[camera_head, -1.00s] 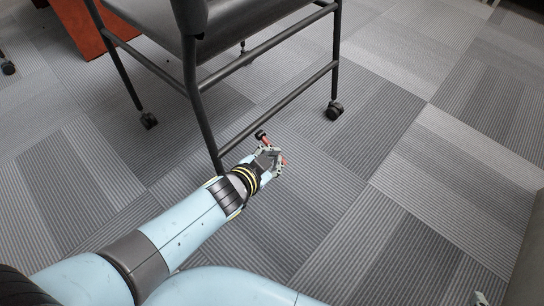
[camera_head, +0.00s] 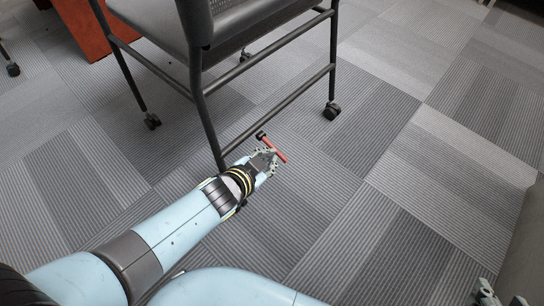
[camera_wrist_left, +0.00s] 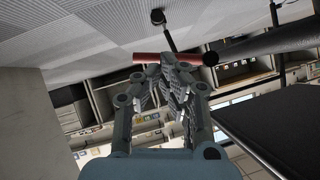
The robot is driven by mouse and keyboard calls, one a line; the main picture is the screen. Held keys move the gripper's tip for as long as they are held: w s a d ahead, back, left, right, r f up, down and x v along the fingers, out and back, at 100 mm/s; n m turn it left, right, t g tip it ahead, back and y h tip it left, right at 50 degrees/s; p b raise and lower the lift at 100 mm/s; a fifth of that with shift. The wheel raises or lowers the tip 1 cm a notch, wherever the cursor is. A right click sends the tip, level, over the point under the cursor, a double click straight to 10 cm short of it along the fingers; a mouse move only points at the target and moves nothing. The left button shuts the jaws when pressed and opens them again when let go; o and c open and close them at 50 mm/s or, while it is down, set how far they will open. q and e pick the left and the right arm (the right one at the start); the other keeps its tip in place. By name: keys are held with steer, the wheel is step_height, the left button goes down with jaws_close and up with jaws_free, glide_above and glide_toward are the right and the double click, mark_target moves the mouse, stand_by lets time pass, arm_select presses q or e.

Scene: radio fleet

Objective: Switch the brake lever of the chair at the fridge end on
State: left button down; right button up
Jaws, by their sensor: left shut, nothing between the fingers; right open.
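The chair (camera_head: 203,100), with a dark seat and black tubular legs on casters, stands at the upper left in the head view. A red brake lever (camera_head: 276,151) with a black end sits low by its near leg and lower rail. My left gripper (camera_head: 266,160) is shut and empty right beside the lever. The lever also shows in the left wrist view (camera_wrist_left: 150,58), across the fingertips (camera_wrist_left: 172,66) of my left gripper. I cannot tell whether they touch. My right gripper (camera_head: 487,297) is partly in view at the bottom right, open and away from the chair.
A reddish-brown furniture panel (camera_head: 85,30) stands behind the chair at the upper left. A chair caster (camera_head: 331,111) rests on the carpet beyond the lever. The grey carpet (camera_head: 400,150) right of the chair is clear. A grey surface borders the lower right.

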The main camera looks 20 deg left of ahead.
arm_select(q)
steer(key=p+v, duration=0.4)
steer(key=v, duration=0.7)
steer(key=shift+s+p, duration=0.25)
steer(key=shift+p, duration=0.1)
arm_select(e)
step_height(320, 180, up, 7)
steer(key=w, duration=0.1)
steer(key=shift+d+t, duration=0.15)
steer(key=shift+t, duration=0.25)
arm_select(q)
steer(key=shift+d+f, duration=0.1)
